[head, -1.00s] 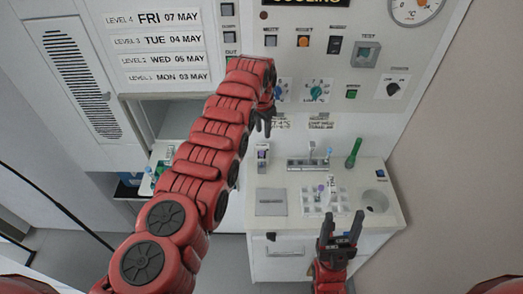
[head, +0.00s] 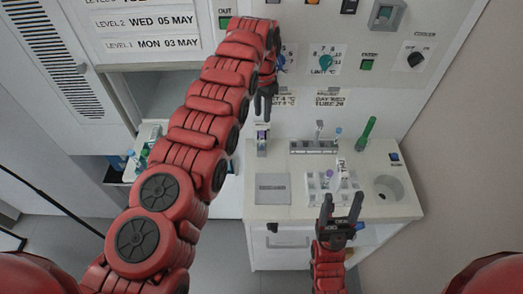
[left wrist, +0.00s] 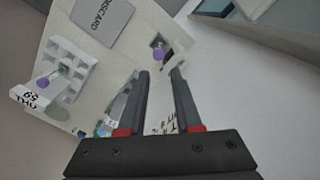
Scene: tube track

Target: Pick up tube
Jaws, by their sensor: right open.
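A purple-capped tube (left wrist: 158,53) stands in a small holder near the counter's left side; the holder (head: 262,142) also shows in the head view. My left gripper (head: 264,116) is just behind that holder, open and empty, and its spread fingers (left wrist: 160,76) point toward the tube in the left wrist view. Another purple-capped tube (head: 329,175) stands in the white rack (head: 314,190). My right gripper (head: 341,208) is open in front of the rack.
The grey discard plate (left wrist: 103,20) lies flat on the counter, left of the rack in the head view. A round opening (head: 387,188) is at the counter's right. A control panel wall with knobs (head: 326,61) rises behind. A side shelf (head: 146,145) with small items is left.

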